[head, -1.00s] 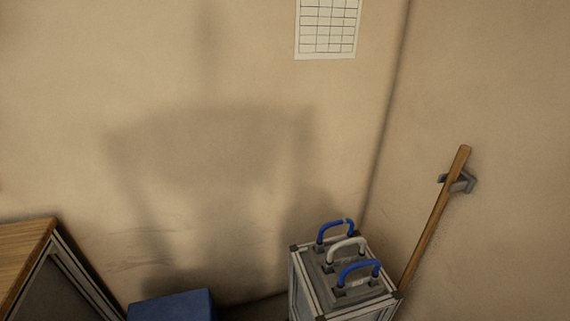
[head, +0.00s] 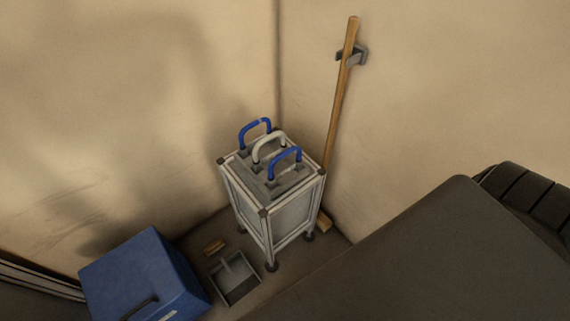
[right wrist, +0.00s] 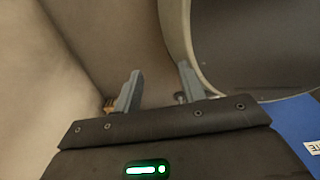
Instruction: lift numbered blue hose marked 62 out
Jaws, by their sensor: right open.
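Two blue hoses, each bent into an arch, stand upright in the top of a grey metal-framed stand (head: 246,199). The far blue hose (head: 255,124) is at the back left; the near blue hose (head: 286,155) is at the front right. A whitish hose (head: 269,142) arches between them. I cannot read any number, so which blue hose is marked 62 I cannot tell. My right gripper (right wrist: 158,80) is open and empty in the right wrist view, apart from the hoses, which do not show there. My left gripper is not in view.
The stand is in a room corner. A wooden pole (head: 342,92) leans by a wall bracket (head: 357,54) behind it. A blue box (head: 142,272), a dustpan (head: 235,279) and a small brown block (head: 215,246) lie on the floor to its left. Space above the hoses is clear.

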